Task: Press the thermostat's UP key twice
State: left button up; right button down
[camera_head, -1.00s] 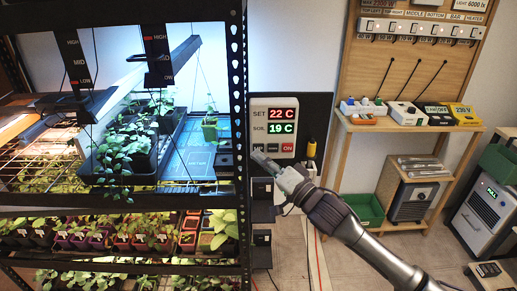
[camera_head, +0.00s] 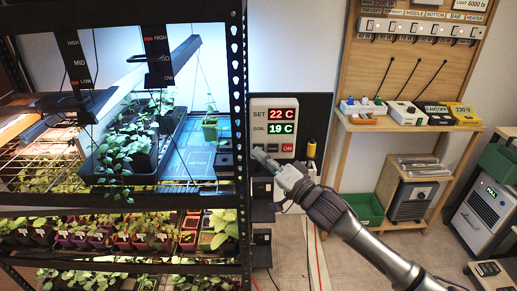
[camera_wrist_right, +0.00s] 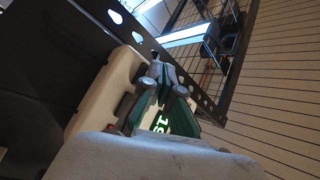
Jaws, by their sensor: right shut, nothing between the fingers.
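The thermostat (camera_head: 275,112) is a pale upright panel beside the rack. Its red SET display (camera_head: 282,113) reads 22 C and its green SOIL display (camera_head: 281,128) reads 19 C. A row of keys runs along its bottom edge, with a red ON key (camera_head: 288,147) at the right. My right gripper (camera_head: 257,150) is shut and empty, its tip in front of the lower-left key, which it hides. I cannot tell whether it touches. In the right wrist view the shut fingers (camera_wrist_right: 163,80) are close to the thermostat's pale casing (camera_wrist_right: 98,88). My left gripper is not in view.
The rack's black post (camera_head: 238,120) stands just left of the thermostat. Potted seedlings (camera_head: 125,150) fill the shelves. A yellow-and-black object (camera_head: 311,148) is to the thermostat's right. A wooden bench (camera_head: 400,126) with switch boxes stands further right.

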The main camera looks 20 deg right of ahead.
jog(key=shift+w+d, duration=0.1)
jog(key=shift+w, duration=0.15)
dwell(0.4)
jog(key=shift+s, duration=0.1)
jog(key=shift+s+a+p, duration=0.2)
jog(key=shift+s+p, duration=0.35)
jog(key=shift+s, duration=0.1)
jog(key=s+p, duration=0.1)
jog(key=s, duration=0.1)
jog(key=s+a+p, duration=0.1)
jog(key=s, duration=0.1)
jog(key=shift+s+a, duration=0.2)
jog(key=shift+s, duration=0.2)
dwell(1.8)
